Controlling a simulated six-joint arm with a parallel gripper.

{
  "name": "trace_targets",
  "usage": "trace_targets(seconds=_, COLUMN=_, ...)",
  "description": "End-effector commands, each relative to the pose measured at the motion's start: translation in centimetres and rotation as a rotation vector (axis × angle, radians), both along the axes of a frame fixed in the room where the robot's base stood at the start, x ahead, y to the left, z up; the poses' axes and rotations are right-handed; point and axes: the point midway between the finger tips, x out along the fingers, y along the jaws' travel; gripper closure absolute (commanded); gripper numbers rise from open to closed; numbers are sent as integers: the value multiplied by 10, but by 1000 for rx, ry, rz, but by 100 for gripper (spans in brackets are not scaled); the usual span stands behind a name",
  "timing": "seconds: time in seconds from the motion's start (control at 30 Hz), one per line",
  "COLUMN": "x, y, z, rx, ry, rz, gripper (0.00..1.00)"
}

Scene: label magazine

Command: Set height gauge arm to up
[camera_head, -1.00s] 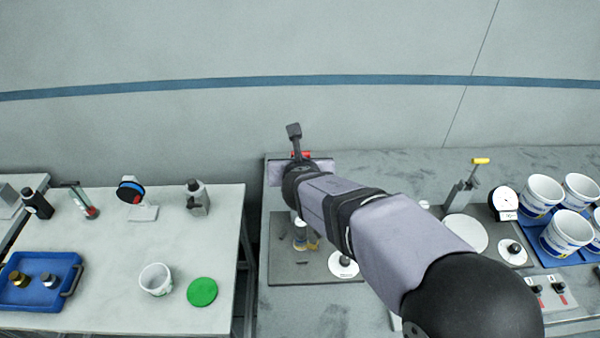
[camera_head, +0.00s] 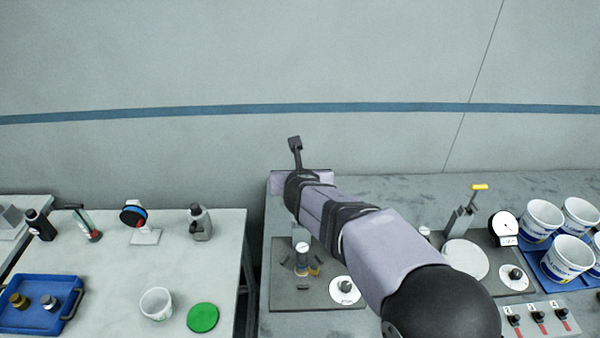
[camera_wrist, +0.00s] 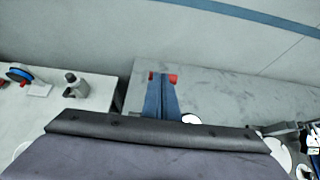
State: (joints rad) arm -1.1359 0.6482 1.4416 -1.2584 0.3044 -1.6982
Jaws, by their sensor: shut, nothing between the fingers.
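My gripper (camera_wrist: 161,84) shows in the wrist view as two dark blue-grey fingers lying together, with nothing held. A small red part (camera_wrist: 173,78) shows at their tips; I cannot tell whether they touch it. In the head view my arm reaches across the right bench and covers the area around its end, so the fingers cannot be made out. I cannot pick out the height gauge arm for certain. A grey lever with a yellow grip (camera_head: 480,187) stands tilted at the right, well apart from my gripper.
A dark plate (camera_head: 283,293) carries a small dial post (camera_head: 302,260) and a white disc with a black knob (camera_head: 345,290), close beside my arm. A gap separates the left bench (camera_head: 110,290).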

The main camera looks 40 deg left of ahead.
Motion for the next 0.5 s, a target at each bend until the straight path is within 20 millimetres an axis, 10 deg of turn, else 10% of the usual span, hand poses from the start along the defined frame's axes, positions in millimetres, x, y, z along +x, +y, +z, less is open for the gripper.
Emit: trace_targets(seconds=0.5, x=-26, y=-26, z=-8, rx=5, ry=-5, rz=0, gripper=100)
